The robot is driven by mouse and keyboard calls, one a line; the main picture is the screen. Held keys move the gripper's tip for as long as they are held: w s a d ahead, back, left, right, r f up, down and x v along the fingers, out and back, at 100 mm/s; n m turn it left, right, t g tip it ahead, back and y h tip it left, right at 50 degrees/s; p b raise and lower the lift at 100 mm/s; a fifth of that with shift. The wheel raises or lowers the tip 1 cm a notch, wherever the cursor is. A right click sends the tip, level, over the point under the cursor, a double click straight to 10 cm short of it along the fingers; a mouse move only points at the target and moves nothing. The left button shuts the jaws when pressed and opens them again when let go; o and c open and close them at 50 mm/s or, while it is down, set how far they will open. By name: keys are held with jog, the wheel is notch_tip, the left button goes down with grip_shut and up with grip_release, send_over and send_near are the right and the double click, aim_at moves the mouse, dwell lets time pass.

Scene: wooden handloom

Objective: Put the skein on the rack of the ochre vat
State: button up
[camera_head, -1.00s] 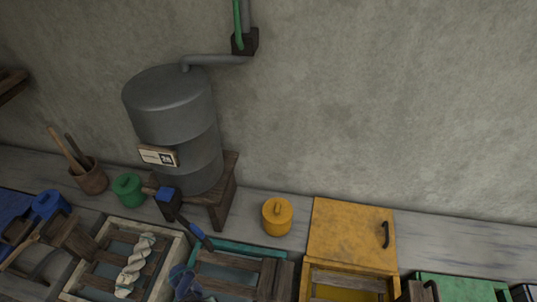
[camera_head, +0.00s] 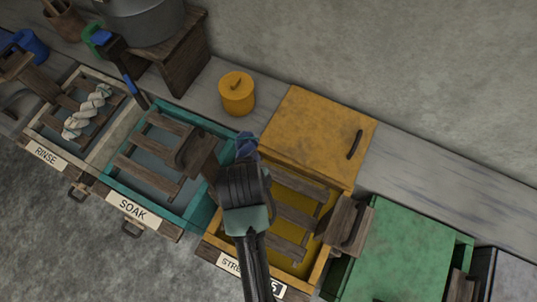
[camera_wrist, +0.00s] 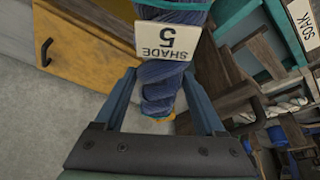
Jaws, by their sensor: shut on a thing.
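My gripper (camera_head: 245,164) is shut on a dark blue twisted skein (camera_head: 246,145). In the wrist view the skein (camera_wrist: 163,78) hangs between the two fingers (camera_wrist: 160,92), with a white tag (camera_wrist: 160,40) reading SHADE 5. In the head view the gripper and skein are at the left back of the ochre vat (camera_head: 323,258), near the teal soak vat. The ochre vat's yellow lid (camera_head: 312,130) stands open behind it. Its wooden rack (camera_head: 297,216) shows bare slats over yellow liquid. My arm hides the vat's left part and some of its label.
The teal soak vat (camera_head: 108,192) has an empty rack. The rinse vat (camera_head: 32,128) holds a cream skein (camera_head: 87,110). A green lid (camera_head: 395,252) is closed at right. A yellow canister (camera_head: 236,93) stands on the bench behind. A wooden post (camera_head: 345,222) rises at the ochre vat's right.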

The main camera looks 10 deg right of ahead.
jog(key=f+m+b, duration=0.2)
jog(key=f, duration=0.1)
jog(key=f+h+b, duration=0.1)
jog(key=shift+s+d+f+m+b, duration=0.2)
jog(key=shift+d+m+b, duration=0.1)
jog(key=shift+m, duration=0.1)
jog(key=shift+s+d+f+m+g+h+b, duration=0.1)
jog(key=shift+f+m+g+h+b, duration=0.2)
jog(key=shift+m+b, duration=0.35)
jog(key=shift+s+r+m, duration=0.1)
jog(key=shift+s+m, duration=0.1)
jog(key=shift+m, duration=0.65)
jog(key=shift+h, duration=0.3)
notch_tip(320, 180, down, 10)
jog(key=shift+s+d+r+b, duration=0.1)
jog(key=shift+r+b, duration=0.05)
jog(key=shift+b, duration=0.45)
